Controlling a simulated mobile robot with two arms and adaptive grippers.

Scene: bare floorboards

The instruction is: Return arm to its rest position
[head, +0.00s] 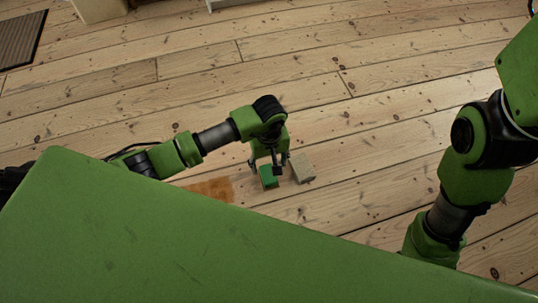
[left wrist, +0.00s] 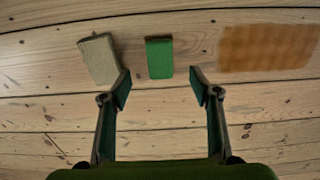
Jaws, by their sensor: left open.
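My left gripper (head: 267,167) hangs over the floorboards in the head view, above a green block (head: 268,177) and beside a pale grey-beige block (head: 302,167). In the left wrist view the left gripper (left wrist: 160,88) has its two fingers spread wide with nothing between the tips. The green block (left wrist: 159,58) lies just beyond the fingertips, roughly centred. The beige block (left wrist: 98,59) lies left of it, tilted, near the left finger. My right arm comes down at the right of the head view; its gripper is hidden behind my green body.
A brown-orange patch (head: 212,189) on the floor lies left of the green block in the head view; the wrist view shows it at right (left wrist: 268,46). A dark-edged mat (head: 20,40) and pale furniture (head: 98,8) are at the far left. Floor beyond the blocks is clear.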

